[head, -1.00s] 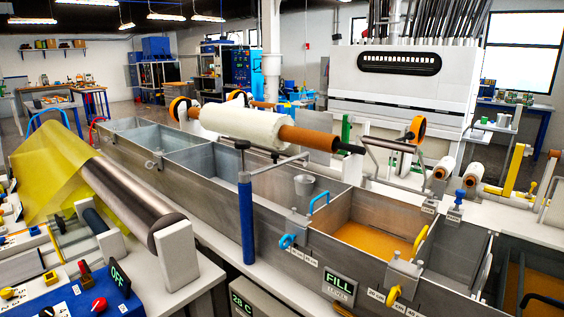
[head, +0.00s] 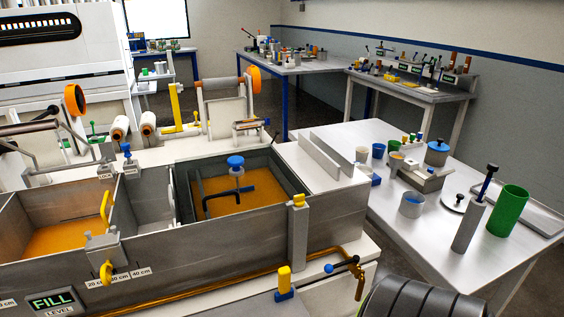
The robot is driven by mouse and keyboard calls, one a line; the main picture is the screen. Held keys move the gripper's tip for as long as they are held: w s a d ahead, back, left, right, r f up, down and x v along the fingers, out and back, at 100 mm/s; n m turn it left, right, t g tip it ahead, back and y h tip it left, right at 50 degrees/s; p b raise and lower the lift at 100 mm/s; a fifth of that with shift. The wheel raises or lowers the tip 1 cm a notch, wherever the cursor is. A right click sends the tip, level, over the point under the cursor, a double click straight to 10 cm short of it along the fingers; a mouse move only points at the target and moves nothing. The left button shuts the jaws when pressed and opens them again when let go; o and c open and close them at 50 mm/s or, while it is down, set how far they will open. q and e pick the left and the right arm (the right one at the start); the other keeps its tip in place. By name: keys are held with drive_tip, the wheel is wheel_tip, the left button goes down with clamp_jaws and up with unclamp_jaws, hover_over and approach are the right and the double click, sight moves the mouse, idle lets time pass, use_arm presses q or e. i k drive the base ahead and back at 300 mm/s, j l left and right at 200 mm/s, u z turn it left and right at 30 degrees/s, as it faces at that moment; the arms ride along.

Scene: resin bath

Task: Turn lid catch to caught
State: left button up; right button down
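No part in the head view is readably marked as the lid catch, so I cannot tell which one it is. A yellow-topped grey post (head: 299,225) stands at the near right corner of the bath. A yellow handle on a grey bracket (head: 105,270) sits on the near wall. Neither of my grippers is in view.
The metal bath (head: 230,243) holds amber liquid (head: 60,236); a blue-capped stirrer (head: 236,163) stands in its right compartment. A white table (head: 400,215) at right carries cups, a green cylinder (head: 508,210) and a tray. A dark ribbed cylinder (head: 420,297) is at bottom right.

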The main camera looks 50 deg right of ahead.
sight(298, 200)
drive_tip(key=z, duration=1.8)
